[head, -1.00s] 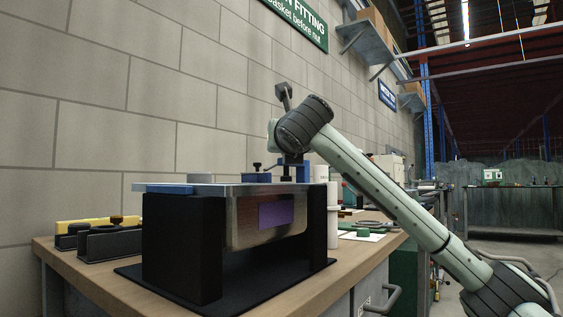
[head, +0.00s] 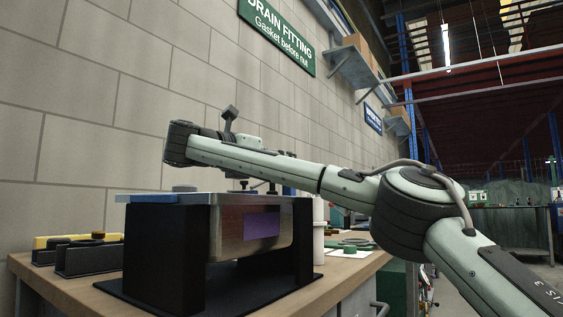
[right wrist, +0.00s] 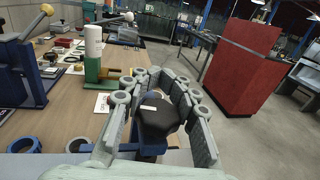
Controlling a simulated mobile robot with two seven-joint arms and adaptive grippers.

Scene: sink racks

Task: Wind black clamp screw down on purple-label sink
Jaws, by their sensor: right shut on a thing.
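The metal sink with the purple label (head: 262,226) sits between the black supports of a stand in the head view. Short black screw shapes (head: 244,184) show above its top, just under my right forearm. In the right wrist view my right gripper (right wrist: 160,105) is shut on a black knob (right wrist: 158,122), which I take for the clamp screw. A blue part (right wrist: 150,150) shows below the knob. In the head view my right arm crosses above the sink and hides the gripper's fingers. My left gripper is not in view.
A black holder (head: 88,258) with an orange-brown top stands left of the stand on the wooden bench. A white cylinder on a green clamp (right wrist: 94,50) and a blue press (right wrist: 20,65) show in the wrist view. A red cabinet (right wrist: 238,65) stands beyond an open floor.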

